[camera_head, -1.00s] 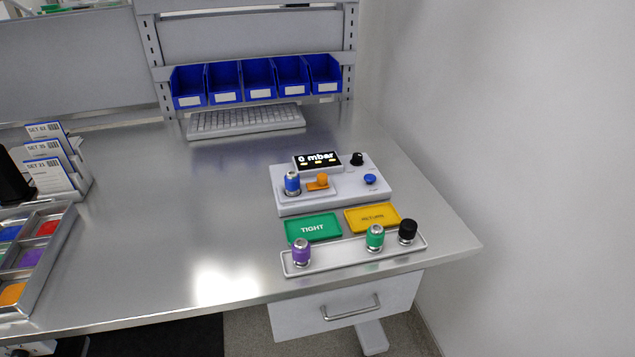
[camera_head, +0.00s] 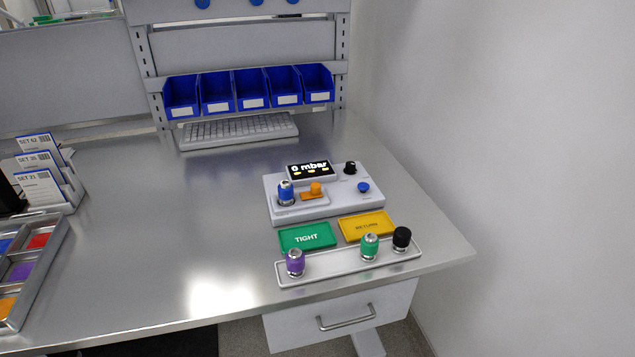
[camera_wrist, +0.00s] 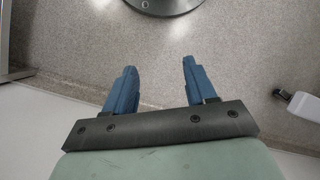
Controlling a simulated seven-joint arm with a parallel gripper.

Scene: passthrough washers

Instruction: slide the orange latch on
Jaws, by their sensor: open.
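The orange latch (camera_head: 312,191) sits on the grey test device (camera_head: 345,204), just right of a blue, metal-topped fitting (camera_head: 286,193) standing in the device. The device's display (camera_head: 310,170) reads "0 mbar". My gripper (camera_wrist: 158,76) shows only in the wrist view. Its two blue fingers are apart with nothing between them. It hangs over a speckled grey floor, away from the device. The head view does not show my gripper.
A green TIGHT pad (camera_head: 307,237) and a yellow RETURN pad (camera_head: 366,226) lie before the device. A tray (camera_head: 335,265) at the front edge holds purple, green and black fittings. A keyboard (camera_head: 238,130) and blue bins (camera_head: 250,90) are behind. The table's middle is clear.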

